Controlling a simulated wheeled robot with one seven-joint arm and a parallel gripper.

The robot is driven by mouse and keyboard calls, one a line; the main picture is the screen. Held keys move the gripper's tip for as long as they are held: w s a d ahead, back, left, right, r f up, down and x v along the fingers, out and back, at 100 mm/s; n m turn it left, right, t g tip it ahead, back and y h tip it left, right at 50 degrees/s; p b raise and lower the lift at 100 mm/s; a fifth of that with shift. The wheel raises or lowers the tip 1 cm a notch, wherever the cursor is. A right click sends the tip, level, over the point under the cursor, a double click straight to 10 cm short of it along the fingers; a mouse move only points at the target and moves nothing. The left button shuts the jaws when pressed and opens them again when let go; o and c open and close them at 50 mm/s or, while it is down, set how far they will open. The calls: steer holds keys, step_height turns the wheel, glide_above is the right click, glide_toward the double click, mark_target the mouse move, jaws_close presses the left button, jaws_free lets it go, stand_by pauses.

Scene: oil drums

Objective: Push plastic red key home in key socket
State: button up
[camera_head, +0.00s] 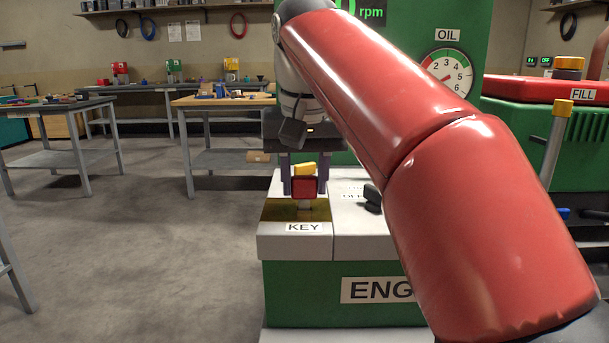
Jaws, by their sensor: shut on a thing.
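The red plastic key (304,187) is upright in front view, with a yellow part (304,169) showing at its top and a pale shank (304,204) below. My gripper (303,188) points down, its two dark fingers on either side of the red key head, shut on it. The key stands over the brassy key socket plate (283,209) on the console, behind the KEY label (304,227). The socket opening is hidden, and I cannot tell how deep the shank sits.
A black knob (373,198) stands on the console just right of the key, partly behind my red arm. The green engine housing (340,290) is below. A FILL unit (550,89) is at right. Workbenches (222,101) stand at the back left, with open floor (150,260) before them.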

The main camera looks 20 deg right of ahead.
steer(key=shift+f, duration=0.15)
steer(key=shift+f, duration=0.25)
steer(key=shift+f+b, duration=0.35)
steer(key=shift+f, duration=0.1)
stand_by(0.9)
steer(key=o, duration=1.1)
steer(key=shift+c, duration=0.2)
